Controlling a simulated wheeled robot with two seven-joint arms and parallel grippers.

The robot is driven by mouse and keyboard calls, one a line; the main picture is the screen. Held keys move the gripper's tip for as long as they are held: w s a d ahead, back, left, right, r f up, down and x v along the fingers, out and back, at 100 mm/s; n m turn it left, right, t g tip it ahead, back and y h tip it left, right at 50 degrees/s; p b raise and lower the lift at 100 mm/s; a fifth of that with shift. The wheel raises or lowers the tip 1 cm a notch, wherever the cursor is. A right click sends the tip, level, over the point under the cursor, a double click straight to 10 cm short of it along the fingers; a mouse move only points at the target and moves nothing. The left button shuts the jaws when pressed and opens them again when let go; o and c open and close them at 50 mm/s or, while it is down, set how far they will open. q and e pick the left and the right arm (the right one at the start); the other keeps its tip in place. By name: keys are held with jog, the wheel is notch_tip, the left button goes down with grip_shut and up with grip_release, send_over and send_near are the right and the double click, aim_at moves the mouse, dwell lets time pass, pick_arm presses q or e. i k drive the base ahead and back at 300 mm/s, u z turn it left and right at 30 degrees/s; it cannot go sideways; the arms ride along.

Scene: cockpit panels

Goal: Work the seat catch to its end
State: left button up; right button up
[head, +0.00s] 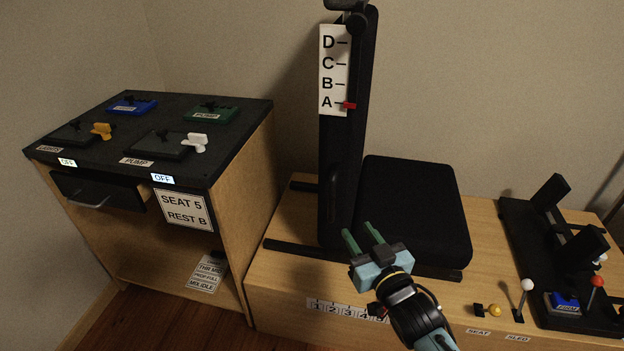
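A yellow knob (495,310) on a small black base sits low above the label SEAT (478,331) on the front right of the wooden bench. I take it to be the seat catch. The black seat (412,205) with its upright backrest stands on dark rails on the bench. My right gripper (360,233) is in front of the seat cushion, left of and apart from the yellow knob. Its two green fingers are spread with nothing visible between them. My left gripper is out of view.
A white-knobbed lever (527,286) stands beside the yellow knob above the label SLED. Black pedals (550,193) and a red-knobbed lever (597,282) are at the right. A number scale (345,311) is on the bench front. A switch cabinet (240,150) stands at the left.

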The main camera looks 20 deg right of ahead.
aim_at(494, 309)
jog(key=z, duration=0.05)
jog(key=k, duration=1)
jog(key=u, duration=0.05)
